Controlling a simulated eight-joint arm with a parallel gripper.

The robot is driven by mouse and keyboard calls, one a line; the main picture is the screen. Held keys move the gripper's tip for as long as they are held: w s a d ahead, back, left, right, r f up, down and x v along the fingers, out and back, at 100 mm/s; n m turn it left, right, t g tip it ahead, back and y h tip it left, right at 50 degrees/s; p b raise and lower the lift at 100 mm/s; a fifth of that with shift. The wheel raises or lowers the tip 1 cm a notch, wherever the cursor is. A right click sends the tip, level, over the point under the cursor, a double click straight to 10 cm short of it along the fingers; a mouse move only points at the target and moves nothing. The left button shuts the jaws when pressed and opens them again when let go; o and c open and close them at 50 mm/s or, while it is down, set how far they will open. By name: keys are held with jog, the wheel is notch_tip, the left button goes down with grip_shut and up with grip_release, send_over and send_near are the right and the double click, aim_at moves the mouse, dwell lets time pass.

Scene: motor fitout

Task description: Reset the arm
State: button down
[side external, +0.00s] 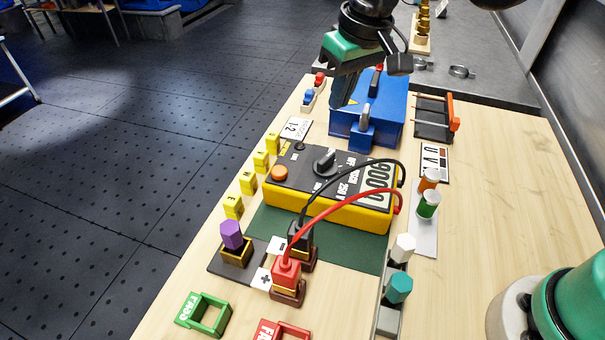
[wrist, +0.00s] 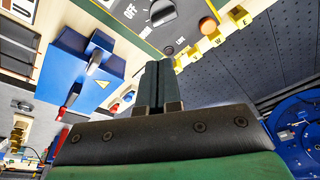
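My gripper (side external: 342,102) hangs beside the left face of the blue box (side external: 384,98) in the side external view. Its fingers point down, and the exact gap to the box cannot be told. In the wrist view my gripper's two dark fingers (wrist: 158,68) lie together with nothing visible between them. The blue box (wrist: 78,74) with its lever and red knob shows to their left there. The yellow meter (side external: 343,218) stands in front of the box, and its dial (wrist: 162,14) is beyond the fingertips in the wrist view.
Red and black leads run from the meter to a red plug (side external: 286,271) and a black plug (side external: 301,236). Several yellow blocks (side external: 247,183) line the left edge. An orange-ended rack (side external: 433,121) stands right of the box. Bare wood (side external: 470,220) lies at the right.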

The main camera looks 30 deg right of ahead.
jog(key=s+d+f+m+t, duration=0.1)
jog(key=s+d+f+t, duration=0.2)
jog(key=s+d, duration=0.5)
jog(key=d+t, duration=0.1)
jog(key=d, duration=0.2)
jog(key=shift+s+f+m+t+h, duration=0.15)
jog(key=shift+s+m+t+h, duration=0.15)
jog(key=shift+m+t+h, duration=0.1)
